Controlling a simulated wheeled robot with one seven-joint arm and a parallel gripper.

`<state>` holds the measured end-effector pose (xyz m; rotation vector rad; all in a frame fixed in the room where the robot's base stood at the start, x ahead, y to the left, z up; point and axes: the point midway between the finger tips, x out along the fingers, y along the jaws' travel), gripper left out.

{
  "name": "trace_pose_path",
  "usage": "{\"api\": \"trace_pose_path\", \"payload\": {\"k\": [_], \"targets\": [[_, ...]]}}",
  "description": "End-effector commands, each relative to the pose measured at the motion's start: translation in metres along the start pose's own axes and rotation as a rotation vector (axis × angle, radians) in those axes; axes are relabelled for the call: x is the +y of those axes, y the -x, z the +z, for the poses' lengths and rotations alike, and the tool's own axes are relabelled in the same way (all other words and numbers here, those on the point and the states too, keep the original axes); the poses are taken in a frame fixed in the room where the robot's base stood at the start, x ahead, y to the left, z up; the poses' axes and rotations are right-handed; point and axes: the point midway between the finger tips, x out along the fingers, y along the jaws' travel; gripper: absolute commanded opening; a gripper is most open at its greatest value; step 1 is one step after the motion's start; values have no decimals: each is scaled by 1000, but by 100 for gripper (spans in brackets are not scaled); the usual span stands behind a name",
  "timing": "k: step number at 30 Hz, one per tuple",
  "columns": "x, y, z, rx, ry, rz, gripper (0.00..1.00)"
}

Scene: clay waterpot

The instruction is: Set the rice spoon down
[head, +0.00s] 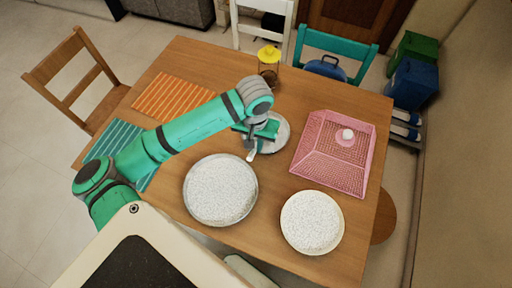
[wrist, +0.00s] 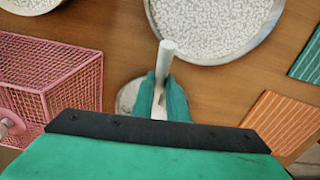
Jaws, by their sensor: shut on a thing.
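My gripper (head: 256,146) is over the middle of the wooden table, shut on the rice spoon (head: 251,156). In the wrist view the pale spoon (wrist: 166,52) sticks out from between the green fingers of my gripper (wrist: 161,92), toward a large round dish of white grains (wrist: 263,46). The rest of the spoon is hidden by the gripper. A small round pale dish (head: 281,137) lies behind and below the gripper, partly covered by it. I cannot tell whether the spoon touches anything below.
The large grain dish (head: 187,196) stands in front, and a second one (head: 284,232) near the front right. A pink mesh basket (head: 333,174) with a white object is to the right. Orange (head: 172,97) and teal (head: 112,137) striped mats lie left. A yellow-topped jar (head: 268,55) stands at the back.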

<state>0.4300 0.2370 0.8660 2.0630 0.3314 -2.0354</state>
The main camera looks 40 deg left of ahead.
Motion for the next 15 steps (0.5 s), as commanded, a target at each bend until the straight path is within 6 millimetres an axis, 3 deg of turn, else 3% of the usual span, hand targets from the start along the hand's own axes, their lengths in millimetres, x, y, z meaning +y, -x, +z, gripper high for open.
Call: {"api": "trace_pose_path", "payload": {"k": [9,15], "targets": [[2,-36,-5,-1,2,0,0],[2,-38,-5,0,2,0,0]]}}
